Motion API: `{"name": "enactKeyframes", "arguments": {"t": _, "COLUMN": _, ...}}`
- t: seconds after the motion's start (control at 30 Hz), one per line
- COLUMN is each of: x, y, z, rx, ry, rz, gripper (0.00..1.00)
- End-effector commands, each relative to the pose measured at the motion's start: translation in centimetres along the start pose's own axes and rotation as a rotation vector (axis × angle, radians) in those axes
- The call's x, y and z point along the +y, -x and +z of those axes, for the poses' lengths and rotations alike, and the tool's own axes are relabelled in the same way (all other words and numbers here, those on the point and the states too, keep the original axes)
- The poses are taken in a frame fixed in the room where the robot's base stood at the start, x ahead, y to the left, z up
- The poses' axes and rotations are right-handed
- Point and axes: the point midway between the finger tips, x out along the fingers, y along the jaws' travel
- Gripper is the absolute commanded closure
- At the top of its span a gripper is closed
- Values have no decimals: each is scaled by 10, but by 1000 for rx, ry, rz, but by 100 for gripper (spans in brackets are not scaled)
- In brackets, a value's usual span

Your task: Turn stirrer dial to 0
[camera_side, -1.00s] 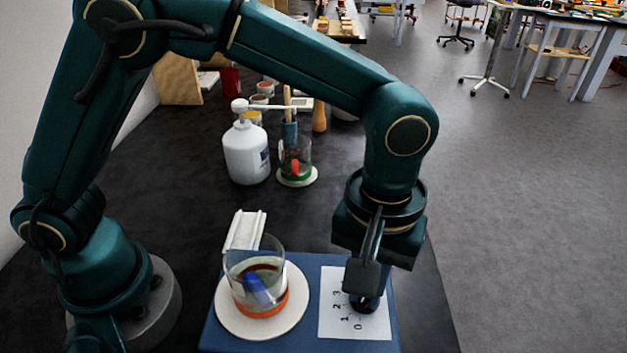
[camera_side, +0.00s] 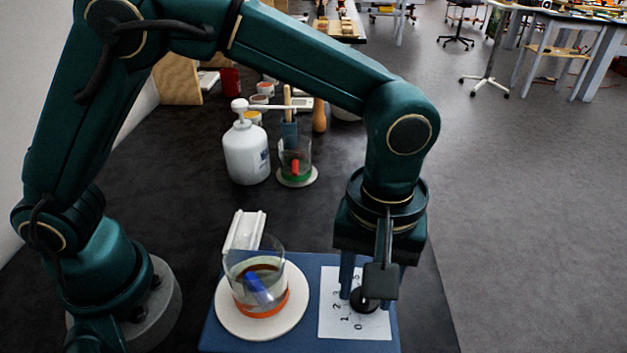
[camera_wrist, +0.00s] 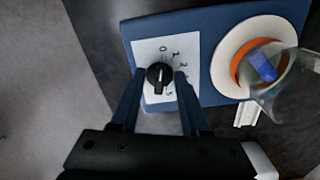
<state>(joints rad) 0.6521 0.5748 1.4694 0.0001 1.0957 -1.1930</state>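The stirrer dial (camera_side: 364,301) is a round black knob on a white card (camera_side: 340,322) printed with numbers.
The blue stirrer base (camera_side: 228,335) carries a round white plate (camera_side: 236,325) with a glass beaker (camera_side: 240,268) left of the card. A white rack (camera_side: 245,230) lies behind it. A white bottle (camera_side: 246,152) and another beaker (camera_side: 296,158) stand farther back.

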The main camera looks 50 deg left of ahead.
Motion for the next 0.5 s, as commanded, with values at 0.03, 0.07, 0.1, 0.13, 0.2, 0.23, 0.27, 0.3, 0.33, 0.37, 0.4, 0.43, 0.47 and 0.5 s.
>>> {"name": "enactKeyframes", "arguments": {"t": 0.03, "x": 0, "y": 0, "z": 0, "rx": 0, "ry": 0, "rz": 0, "gripper": 55}}
{"name": "enactKeyframes", "arguments": {"t": 0.07, "x": 0, "y": 0, "z": 0, "rx": 0, "ry": -1, "rz": 0, "gripper": 55}}
{"name": "enactKeyframes", "arguments": {"t": 0.1, "x": 0, "y": 0, "z": 0, "rx": 0, "ry": -1, "rz": -1, "gripper": 55}}
{"name": "enactKeyframes", "arguments": {"t": 0.13, "x": 0, "y": 0, "z": 0, "rx": 0, "ry": -1, "rz": -1, "gripper": 55}}
{"name": "enactKeyframes", "arguments": {"t": 0.2, "x": 0, "y": 0, "z": 0, "rx": 0, "ry": -1, "rz": -1, "gripper": 55}}
{"name": "enactKeyframes", "arguments": {"t": 0.23, "x": 0, "y": 0, "z": 0, "rx": 0, "ry": -1, "rz": -1, "gripper": 55}}
{"name": "enactKeyframes", "arguments": {"t": 0.27, "x": 0, "y": 1, "z": 0, "rx": 0, "ry": -2, "rz": 0, "gripper": 55}}
{"name": "enactKeyframes", "arguments": {"t": 0.3, "x": 0, "y": 4, "z": 0, "rx": 0, "ry": -2, "rz": 0, "gripper": 55}}
{"name": "enactKeyframes", "arguments": {"t": 0.33, "x": 1, "y": 7, "z": 0, "rx": 0, "ry": -2, "rz": 2, "gripper": 55}}
{"name": "enactKeyframes", "arguments": {"t": 0.37, "x": 1, "y": 11, "z": 0, "rx": 1, "ry": -2, "rz": 3, "gripper": 55}}
{"name": "enactKeyframes", "arguments": {"t": 0.4, "x": 1, "y": 16, "z": 0, "rx": 1, "ry": -2, "rz": 4, "gripper": 55}}
{"name": "enactKeyframes", "arguments": {"t": 0.43, "x": 1, "y": 21, "z": 0, "rx": 2, "ry": -1, "rz": 4, "gripper": 55}}
{"name": "enactKeyframes", "arguments": {"t": 0.47, "x": 1, "y": 25, "z": 0, "rx": 2, "ry": -1, "rz": 5, "gripper": 55}}
{"name": "enactKeyframes", "arguments": {"t": 0.5, "x": 1, "y": 31, "z": 0, "rx": 2, "ry": -1, "rz": 5, "gripper": 55}}
